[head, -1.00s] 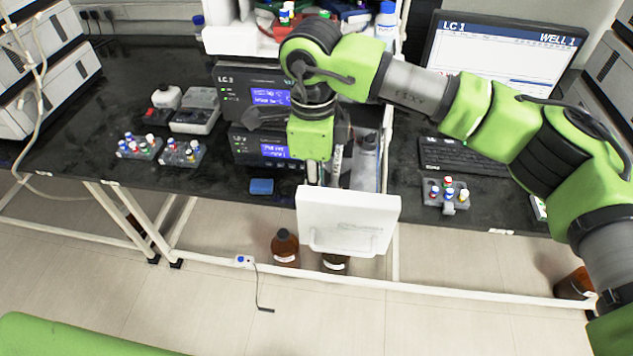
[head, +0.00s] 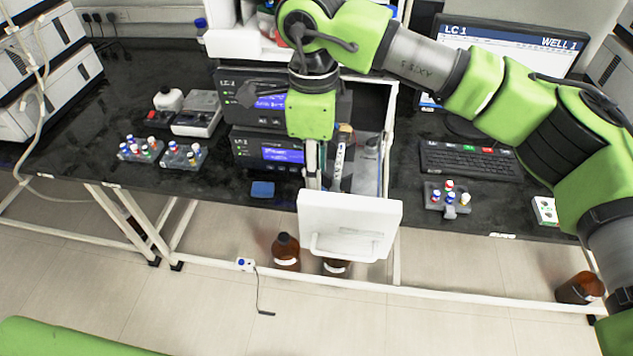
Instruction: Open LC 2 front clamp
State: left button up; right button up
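My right gripper (head: 313,180) hangs down from the green wrist, in front of the dark instrument stack (head: 272,135) in the middle of the bench. Its slim fingers point down beside the open compartment (head: 366,165), and overlap in this view, so their gap cannot be made out. A pale column with dark marks (head: 340,163) stands upright just right of the fingers. Whether they touch it cannot be told. The compartment's white door (head: 349,225) hangs open at the front. The front clamp cannot be picked out, and no LC 2 label is readable. My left gripper is not in view.
Vial racks stand left (head: 140,148) and right (head: 449,198) on the black bench. A keyboard (head: 470,160) and a monitor (head: 507,50) reading LC 1 are on the right. A blue block (head: 262,189) lies near the front edge. Brown bottles (head: 286,251) stand below.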

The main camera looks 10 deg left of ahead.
notch_tip(320, 180, up, 7)
dwell(0.3)
dwell(0.4)
